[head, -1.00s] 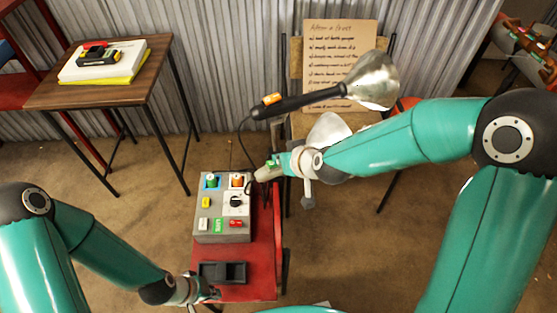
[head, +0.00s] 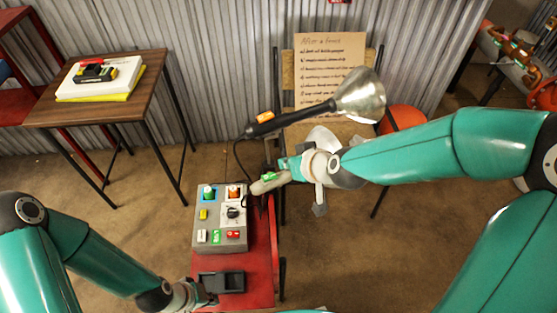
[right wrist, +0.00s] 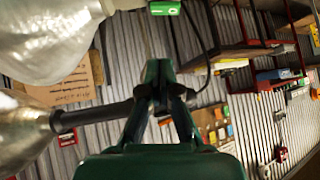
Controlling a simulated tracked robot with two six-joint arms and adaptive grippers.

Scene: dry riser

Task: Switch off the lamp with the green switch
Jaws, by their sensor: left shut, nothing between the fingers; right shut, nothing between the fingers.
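The lamp with the green switch (head: 269,177) has a pale grey handle (head: 262,187) and a silver shade (head: 324,138), partly hidden behind my right wrist. In the right wrist view its green switch (right wrist: 165,7) is at the top edge and its shade (right wrist: 45,40) is at the upper left. My right gripper (head: 282,164) is shut and empty close beside this switch; its fingertips (right wrist: 158,68) appear below the grey handle, apart from the switch in that picture. Whether the switch is on is unclear. My left gripper (head: 212,299) is shut and empty by a black tray (head: 222,281).
A second lamp with a black handle (head: 300,115), orange switch (head: 265,117) and silver shade (head: 360,97) lies just behind. A grey control box (head: 235,243) stands on a red surface (head: 262,262). A handwritten sign (head: 330,70) and wooden table (head: 140,85) are further back.

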